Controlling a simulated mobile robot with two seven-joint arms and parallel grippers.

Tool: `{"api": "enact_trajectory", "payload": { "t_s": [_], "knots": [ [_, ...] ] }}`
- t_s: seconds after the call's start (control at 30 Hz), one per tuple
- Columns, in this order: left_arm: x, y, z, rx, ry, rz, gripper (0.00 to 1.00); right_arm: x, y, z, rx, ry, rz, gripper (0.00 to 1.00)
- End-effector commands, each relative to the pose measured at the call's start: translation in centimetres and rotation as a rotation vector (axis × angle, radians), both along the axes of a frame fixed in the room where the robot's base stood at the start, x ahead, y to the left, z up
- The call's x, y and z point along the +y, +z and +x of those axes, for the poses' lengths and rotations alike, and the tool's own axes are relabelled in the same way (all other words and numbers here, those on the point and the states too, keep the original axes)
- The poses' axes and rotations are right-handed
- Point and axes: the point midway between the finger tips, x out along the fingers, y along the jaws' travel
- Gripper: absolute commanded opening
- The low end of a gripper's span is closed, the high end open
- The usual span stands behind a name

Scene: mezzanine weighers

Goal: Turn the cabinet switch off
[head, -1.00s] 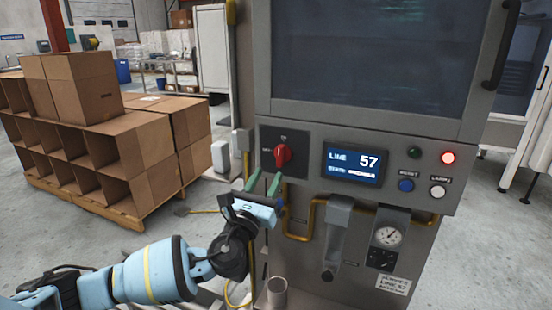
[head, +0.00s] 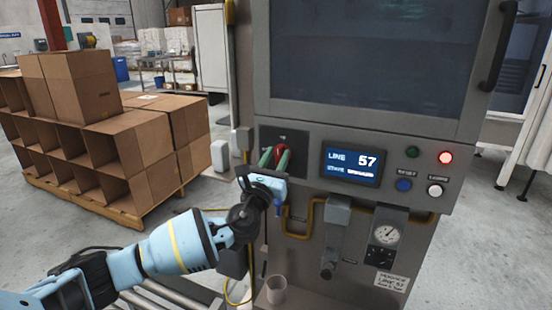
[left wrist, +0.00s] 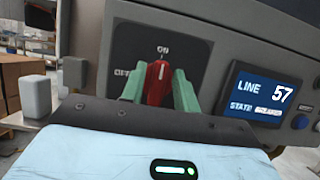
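The cabinet switch (head: 281,155) is a red rotary handle on a dark square plate (head: 297,142) at the left of the grey cabinet's panel. In the left wrist view the red handle (left wrist: 158,84) stands upright, its white mark pointing up to the ON label (left wrist: 163,49). My left gripper (head: 275,158) is at the switch, its green fingers on either side of the handle. The fingers (left wrist: 160,92) look spread around it with little room at each side; firm contact cannot be made out. My right gripper is not in view.
Right of the switch are a LINE 57 display (head: 351,165), a lit red lamp (head: 445,157) and buttons. Below are a yellow pipe (head: 313,215) and a gauge (head: 390,233). A grey box (left wrist: 75,73) sits left of the plate. Cardboard boxes (head: 150,150) stand at left.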

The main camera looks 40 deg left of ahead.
Motion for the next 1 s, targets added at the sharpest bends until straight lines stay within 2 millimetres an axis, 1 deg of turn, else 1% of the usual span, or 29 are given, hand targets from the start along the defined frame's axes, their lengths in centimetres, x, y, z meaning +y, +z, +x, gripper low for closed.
{"api": "enact_trajectory", "payload": {
  "t_s": [0.03,0.2,0.23,0.47,0.67,0.87,1.0],
  "knots": [
    [0.0,0.0,-0.01,0.0,0.0,0.0,0.24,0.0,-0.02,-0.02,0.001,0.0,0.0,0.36],
    [0.0,-0.01,-0.02,0.0,0.0,0.0,0.02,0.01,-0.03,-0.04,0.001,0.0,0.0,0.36],
    [-0.01,0.0,-0.02,0.0,0.0,0.0,0.0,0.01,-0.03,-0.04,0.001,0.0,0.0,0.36],
    [-0.02,-0.02,-0.02,-0.003,0.0,-0.012,0.0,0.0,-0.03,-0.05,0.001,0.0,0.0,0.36],
    [-0.02,-0.07,-0.04,-0.018,0.0,-0.079,0.0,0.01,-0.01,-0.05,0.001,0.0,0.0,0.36],
    [0.01,-0.07,-0.05,-0.051,0.0,-0.216,0.0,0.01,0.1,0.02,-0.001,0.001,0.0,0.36],
    [0.06,-0.02,-0.06,-0.083,-0.001,-0.343,0.0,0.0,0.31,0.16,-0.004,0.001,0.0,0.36]
  ]
}}
